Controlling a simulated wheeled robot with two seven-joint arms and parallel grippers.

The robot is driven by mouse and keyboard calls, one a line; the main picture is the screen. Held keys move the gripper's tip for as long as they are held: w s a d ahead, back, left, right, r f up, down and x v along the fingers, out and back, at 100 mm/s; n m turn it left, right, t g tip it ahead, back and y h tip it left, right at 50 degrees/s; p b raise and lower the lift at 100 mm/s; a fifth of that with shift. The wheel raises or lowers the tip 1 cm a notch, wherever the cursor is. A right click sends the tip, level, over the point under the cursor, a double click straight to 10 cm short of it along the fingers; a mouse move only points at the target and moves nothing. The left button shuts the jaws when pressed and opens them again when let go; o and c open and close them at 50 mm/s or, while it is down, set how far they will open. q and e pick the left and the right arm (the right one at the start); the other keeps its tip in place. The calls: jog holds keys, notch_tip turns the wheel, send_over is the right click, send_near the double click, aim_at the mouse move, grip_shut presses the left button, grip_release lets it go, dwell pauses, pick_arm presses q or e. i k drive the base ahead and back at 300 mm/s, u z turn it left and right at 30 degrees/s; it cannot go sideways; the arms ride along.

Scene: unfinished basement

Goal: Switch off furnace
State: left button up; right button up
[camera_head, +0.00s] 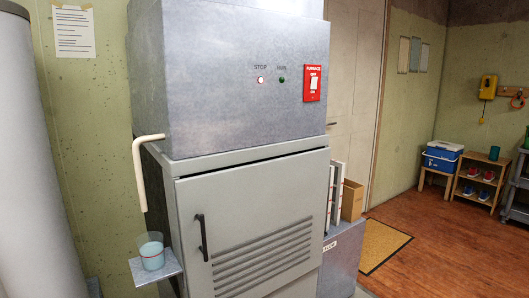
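The furnace (243,115) stands in the middle of the head view, a tall grey metal cabinet with a louvred lower door and a black handle (202,237). A red switch plate (312,84) marked FURNACE is on the right of its upper front, with a white toggle in it. The toggle's position is too small to tell for certain. Left of the plate are two small indicators: the one under STOP (261,80) looks pale and lit with a reddish rim, and the other (282,80) is dark green. Neither of my grippers is in view.
A cup (151,251) of bluish liquid sits on a small shelf (146,274) below a white pipe (143,172) at the furnace's left. A cardboard box (352,200) stands at its right. A mat (383,246) lies on open wooden floor. A blue cooler (441,156) stands farther back.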

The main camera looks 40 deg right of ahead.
aim_at(314, 79)
jog(key=z, duration=2.65)
jog(key=i, duration=2.25)
jog(key=u, duration=1.6)
